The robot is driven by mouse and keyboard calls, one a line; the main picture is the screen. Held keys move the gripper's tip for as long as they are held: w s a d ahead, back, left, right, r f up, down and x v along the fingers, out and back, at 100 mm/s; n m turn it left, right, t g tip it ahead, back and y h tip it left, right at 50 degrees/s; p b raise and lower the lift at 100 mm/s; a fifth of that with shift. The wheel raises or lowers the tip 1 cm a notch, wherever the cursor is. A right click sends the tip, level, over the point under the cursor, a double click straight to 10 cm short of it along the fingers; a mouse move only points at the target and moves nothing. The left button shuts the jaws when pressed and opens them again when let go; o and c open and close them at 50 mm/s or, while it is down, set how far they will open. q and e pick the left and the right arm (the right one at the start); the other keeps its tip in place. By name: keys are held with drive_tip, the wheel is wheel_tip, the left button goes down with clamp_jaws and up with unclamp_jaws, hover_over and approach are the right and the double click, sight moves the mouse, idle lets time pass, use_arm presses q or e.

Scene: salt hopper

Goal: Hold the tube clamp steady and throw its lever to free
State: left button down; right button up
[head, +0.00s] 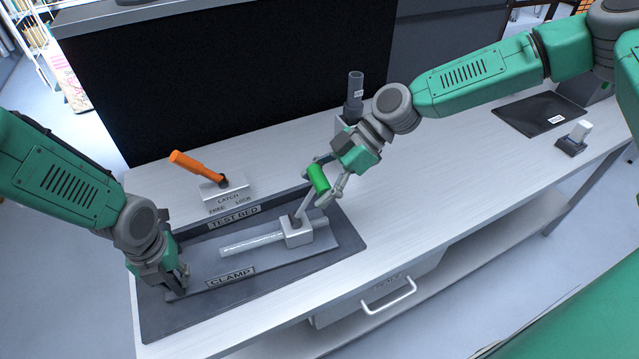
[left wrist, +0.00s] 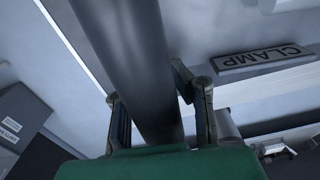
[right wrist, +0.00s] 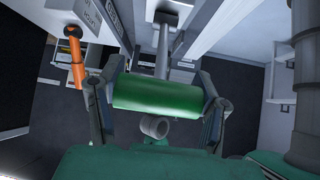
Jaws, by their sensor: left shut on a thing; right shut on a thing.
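The tube clamp is a grey plate (head: 200,264) labelled CLAMP, with a pale slotted strip and a small metal block (head: 298,233). A lever (head: 302,205) rises from the block, tilted up to the right, and ends in a green grip (head: 318,180). My right gripper (head: 329,188) is shut on the green grip, which lies across between its fingers in the right wrist view (right wrist: 158,93). My left gripper (head: 178,284) is at the clamp's left end. In the left wrist view its fingers close around a dark grey round bar (left wrist: 125,45). The head view mostly hides that bar.
Behind the clamp stands a latch block (head: 225,190) with an orange handle (head: 190,162). A dark upright cylinder (head: 354,95) stands behind my right gripper. A black mat (head: 540,113) and a small white-topped switch (head: 576,135) lie at right. The bench between is clear.

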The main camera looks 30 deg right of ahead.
drive_tip(key=shift+w+d+f, duration=0.1)
drive_tip(key=shift+d, duration=0.05)
idle(0.7)
drive_tip(key=o, duration=1.5)
drive_tip(key=shift+c, duration=0.2)
drive_tip(key=shift+o, duration=1.3)
drive_tip(key=v, duration=1.2)
